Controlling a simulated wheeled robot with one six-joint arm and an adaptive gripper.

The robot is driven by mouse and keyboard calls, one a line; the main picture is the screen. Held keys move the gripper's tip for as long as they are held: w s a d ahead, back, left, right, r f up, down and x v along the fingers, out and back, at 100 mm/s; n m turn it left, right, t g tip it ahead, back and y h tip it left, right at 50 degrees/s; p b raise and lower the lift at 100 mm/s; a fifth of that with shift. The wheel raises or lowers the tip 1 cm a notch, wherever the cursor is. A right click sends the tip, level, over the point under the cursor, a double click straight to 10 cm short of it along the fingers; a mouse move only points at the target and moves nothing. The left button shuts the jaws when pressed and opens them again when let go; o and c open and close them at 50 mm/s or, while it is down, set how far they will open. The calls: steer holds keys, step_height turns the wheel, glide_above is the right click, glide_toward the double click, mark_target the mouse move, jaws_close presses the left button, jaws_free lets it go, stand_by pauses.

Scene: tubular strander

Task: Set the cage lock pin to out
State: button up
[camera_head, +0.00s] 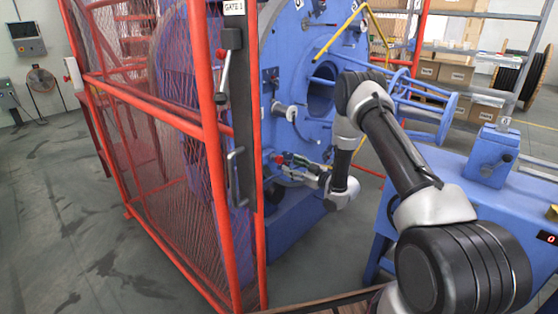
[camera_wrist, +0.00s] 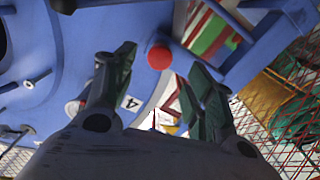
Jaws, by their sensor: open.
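A red ball-shaped knob (camera_wrist: 159,56), which looks like the head of the cage lock pin, shows in the wrist view against the blue machine. It lies between and just beyond my gripper's (camera_wrist: 162,68) two fingertips, with space on both sides. The fingers are open and empty. In the head view, my gripper (camera_head: 293,165) reaches left to the blue machine face (camera_head: 255,135), and a small red spot (camera_head: 279,159) shows at its tips. The pin's shaft is hidden, so I cannot tell how far out it stands.
A red-framed mesh gate (camera_head: 215,140) with a handle stands left of my gripper, close by. A blue tubular frame (camera_head: 425,105) is above right. A white plate marked 4 (camera_wrist: 129,102) is near the left finger. Open floor (camera_head: 70,220) lies outside the gate.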

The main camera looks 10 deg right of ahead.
mark_target(281, 161)
steer(key=x, duration=0.7)
steer(key=shift+w+a, duration=0.15)
steer(key=shift+w, duration=0.05)
